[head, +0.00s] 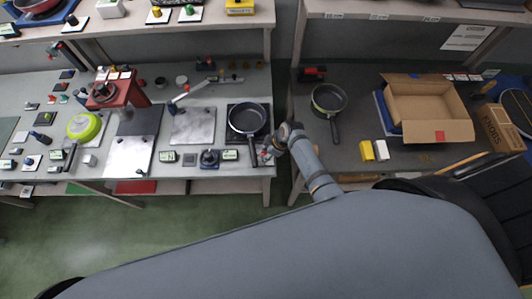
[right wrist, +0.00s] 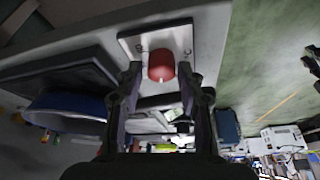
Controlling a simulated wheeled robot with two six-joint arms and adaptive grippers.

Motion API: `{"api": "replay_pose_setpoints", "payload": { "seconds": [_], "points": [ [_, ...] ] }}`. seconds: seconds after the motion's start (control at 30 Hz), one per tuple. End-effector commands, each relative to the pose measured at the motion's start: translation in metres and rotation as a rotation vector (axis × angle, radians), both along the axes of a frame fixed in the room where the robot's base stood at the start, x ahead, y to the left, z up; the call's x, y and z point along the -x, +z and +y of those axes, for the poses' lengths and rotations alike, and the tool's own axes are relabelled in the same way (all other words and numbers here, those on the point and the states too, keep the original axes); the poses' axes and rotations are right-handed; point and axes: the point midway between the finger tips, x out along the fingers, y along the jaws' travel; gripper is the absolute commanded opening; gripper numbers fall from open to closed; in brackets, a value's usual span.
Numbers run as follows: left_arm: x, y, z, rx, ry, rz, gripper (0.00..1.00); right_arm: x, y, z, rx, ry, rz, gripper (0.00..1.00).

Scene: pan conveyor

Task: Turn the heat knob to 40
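A red knob (right wrist: 161,65) with a small pale mark on its edge sits on a white plate (right wrist: 182,38) in the right wrist view. Small dark marks stand on the plate beside it; I cannot read them. My right gripper (right wrist: 159,75) is open, one finger on each side of the knob in the picture. I cannot tell whether either finger touches it. In the head view the right gripper (head: 268,154) is at the right front corner of the left bench, beside the pan's handle, and largely hides the knob. My left gripper is not in view.
A black pan (head: 247,118) sits on a dark square plate just left of my right gripper. A dark dial (head: 210,158) stands between small green displays, too small to read. A second pan (head: 328,99) and an open cardboard box (head: 427,107) are on the right bench.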

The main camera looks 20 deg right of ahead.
Motion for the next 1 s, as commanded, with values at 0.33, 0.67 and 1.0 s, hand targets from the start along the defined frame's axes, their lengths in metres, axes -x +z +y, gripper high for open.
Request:
{"api": "replay_pose_setpoints", "payload": {
  "seconds": [0.33, 0.67, 1.0],
  "points": [
    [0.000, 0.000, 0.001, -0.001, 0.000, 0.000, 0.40, 0.003, 0.009, -0.004, 0.001, 0.000, 0.001, 0.39],
    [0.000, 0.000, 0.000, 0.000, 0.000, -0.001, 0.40, 0.018, 0.079, -0.029, 0.004, 0.001, -0.002, 0.39],
    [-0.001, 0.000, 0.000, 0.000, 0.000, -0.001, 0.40, 0.025, 0.111, -0.040, 0.000, 0.000, 0.001, 0.39]
  ]
}}
